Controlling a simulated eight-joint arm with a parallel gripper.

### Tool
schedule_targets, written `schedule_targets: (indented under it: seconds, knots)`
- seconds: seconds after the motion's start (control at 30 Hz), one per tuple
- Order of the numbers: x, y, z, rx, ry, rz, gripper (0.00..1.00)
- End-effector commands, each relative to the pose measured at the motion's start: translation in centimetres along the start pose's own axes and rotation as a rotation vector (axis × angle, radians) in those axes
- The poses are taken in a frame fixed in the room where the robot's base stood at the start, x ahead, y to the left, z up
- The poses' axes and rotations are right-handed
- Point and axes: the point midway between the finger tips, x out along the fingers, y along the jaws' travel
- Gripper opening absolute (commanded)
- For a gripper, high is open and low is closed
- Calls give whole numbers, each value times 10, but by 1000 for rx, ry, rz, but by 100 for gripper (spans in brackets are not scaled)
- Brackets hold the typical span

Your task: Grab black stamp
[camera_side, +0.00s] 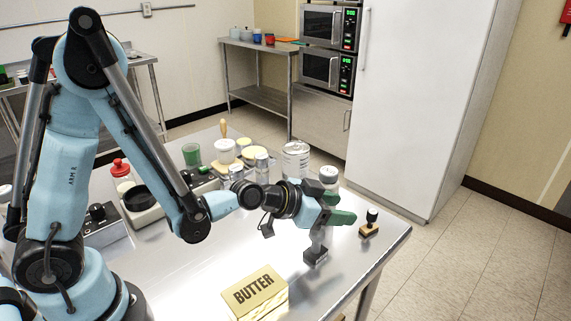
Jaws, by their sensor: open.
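A small stamp (370,222) with a dark knob handle and a tan base stands upright near the right edge of the metal table. Its knob looks black or very dark green. My gripper (336,205) is open, with dark green fingers pointing right towards this stamp. The stamp is apart from the fingers, a little beyond their tips in the picture. A dark block (316,254) with a grey stem is below my gripper; I cannot tell whether it is a second stamp or what touches it.
A butter box (255,292) lies at the front of the table (200,265). A large can (295,160), a grey-lidded jar (328,177), a green cup (191,154) and several other containers crowd the back. The front-middle surface is mostly clear.

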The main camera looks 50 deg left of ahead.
Motion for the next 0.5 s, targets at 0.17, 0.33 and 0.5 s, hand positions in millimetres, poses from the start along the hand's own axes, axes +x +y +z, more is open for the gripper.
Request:
schedule_targets:
  seconds: [0.17, 0.33, 0.5]
  knots:
    - [28, 0, 0, 0, 0, 1, 56]
    - [48, 0, 0, -1, -1, 0, 56]
    - [56, 0, 0, -1, -1, 0, 56]
